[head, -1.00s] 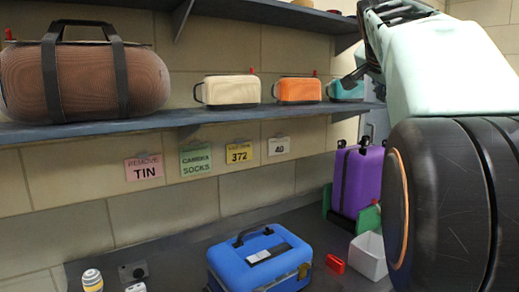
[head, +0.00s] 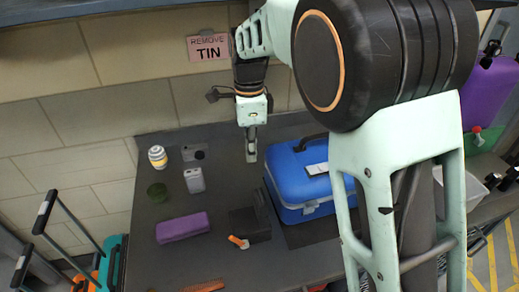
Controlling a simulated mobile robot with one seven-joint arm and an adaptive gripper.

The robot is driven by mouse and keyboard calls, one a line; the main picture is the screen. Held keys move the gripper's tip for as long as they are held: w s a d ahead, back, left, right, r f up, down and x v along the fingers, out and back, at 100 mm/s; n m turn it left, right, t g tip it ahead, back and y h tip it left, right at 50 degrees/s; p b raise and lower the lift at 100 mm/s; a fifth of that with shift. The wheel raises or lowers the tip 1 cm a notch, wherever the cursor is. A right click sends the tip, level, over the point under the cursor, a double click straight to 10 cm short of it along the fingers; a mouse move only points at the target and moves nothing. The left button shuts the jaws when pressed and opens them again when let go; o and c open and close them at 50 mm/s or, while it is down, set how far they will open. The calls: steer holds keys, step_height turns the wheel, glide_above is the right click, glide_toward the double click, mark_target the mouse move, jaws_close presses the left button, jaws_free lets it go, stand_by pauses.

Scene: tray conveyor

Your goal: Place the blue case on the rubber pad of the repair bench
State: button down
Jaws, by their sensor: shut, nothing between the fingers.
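The blue case (head: 289,182) stands on the dark grey bench (head: 165,265), partly hidden behind my arm at its right. It has a black handle and a pale label on top. A darker flat patch, which looks like the rubber pad (head: 305,236), shows along the case's near edge. The case seems to rest at least partly on it; how much is hidden. My gripper (head: 251,156) points down over the bench just left of the case's back left corner. It is shut and empty, with a visible gap to the case's handle.
On the bench left of the case are a purple box (head: 183,228), a dark block (head: 250,224), an orange-tipped item (head: 238,241), a grey device (head: 194,180) and a striped bottle (head: 158,157). A purple case (head: 488,95) is at the right. The wall is close behind.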

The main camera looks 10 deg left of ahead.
mark_target(282, 161)
steer(key=d+f, duration=0.1)
steer(key=f, duration=0.1)
steer(key=w+d+f, duration=0.1)
steer(key=f, duration=0.2)
steer(key=d+f, duration=0.2)
steer(key=shift+w+f, duration=0.3)
steer(key=shift+f, duration=0.1)
steer(key=d, duration=0.1)
steer(key=w+d, duration=0.1)
steer(key=d, duration=0.2)
steer(key=shift+w+d+p, duration=0.2)
steer(key=shift+w+p, duration=0.15)
steer(key=shift+s+a, duration=0.1)
steer(key=shift+a, duration=0.15)
